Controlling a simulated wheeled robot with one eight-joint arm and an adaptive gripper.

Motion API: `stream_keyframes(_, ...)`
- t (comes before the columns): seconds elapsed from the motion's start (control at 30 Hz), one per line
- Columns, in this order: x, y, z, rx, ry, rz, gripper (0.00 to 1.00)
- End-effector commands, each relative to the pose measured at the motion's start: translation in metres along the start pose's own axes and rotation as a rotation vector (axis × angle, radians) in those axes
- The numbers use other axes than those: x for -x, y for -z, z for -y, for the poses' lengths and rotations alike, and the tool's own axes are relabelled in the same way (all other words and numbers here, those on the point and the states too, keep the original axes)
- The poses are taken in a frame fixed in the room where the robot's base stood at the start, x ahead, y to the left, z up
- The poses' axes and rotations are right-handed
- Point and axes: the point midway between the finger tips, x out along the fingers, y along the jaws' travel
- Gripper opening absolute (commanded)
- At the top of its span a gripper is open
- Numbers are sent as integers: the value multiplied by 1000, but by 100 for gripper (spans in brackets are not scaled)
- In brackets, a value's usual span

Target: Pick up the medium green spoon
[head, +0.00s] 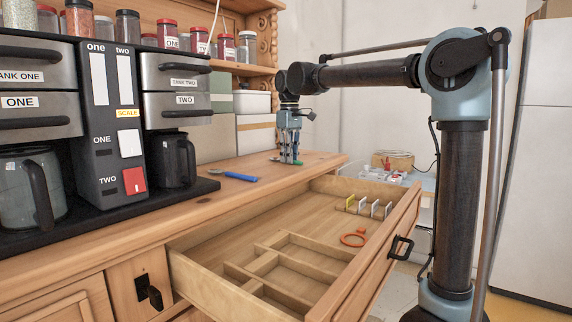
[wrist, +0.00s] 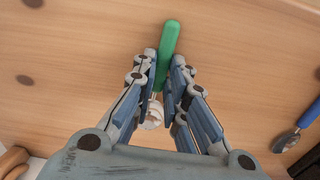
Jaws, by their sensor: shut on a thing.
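The green spoon (wrist: 166,55) lies between the fingers of my gripper (wrist: 164,75) in the wrist view. Its green handle points up the picture, and its pale bowl shows below, between the fingers. In the head view the green spoon (head: 298,163) is a small green bit at my fingertips, at or very near the wooden dresser top. My gripper (head: 289,160) points straight down there and is shut on the spoon. I cannot tell whether the spoon is clear of the wood.
A blue-handled spoon (head: 240,176) lies on the dresser top (head: 215,203) to the left. The drawer (head: 330,243) stands open in front, with an orange ring-like thing (head: 353,239) inside. A coffee machine (head: 110,120) fills the left. Jars (head: 168,33) stand on shelves behind.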

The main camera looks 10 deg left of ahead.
Motion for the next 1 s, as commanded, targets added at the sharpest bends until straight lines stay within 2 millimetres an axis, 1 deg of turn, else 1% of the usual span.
stream_keyframes(0.17,1,0,0,0,0,0,0)
stream_keyframes(0.27,6,0,0,1,0,0,0)
stream_keyframes(0.37,18,0,0,1,0,0,0)
stream_keyframes(0.7,76,1,1,1,0,0,0)
stream_keyframes(0.83,91,1,1,1,0,0,0)
stream_keyframes(1.0,99,1,1,2,0,0,0)
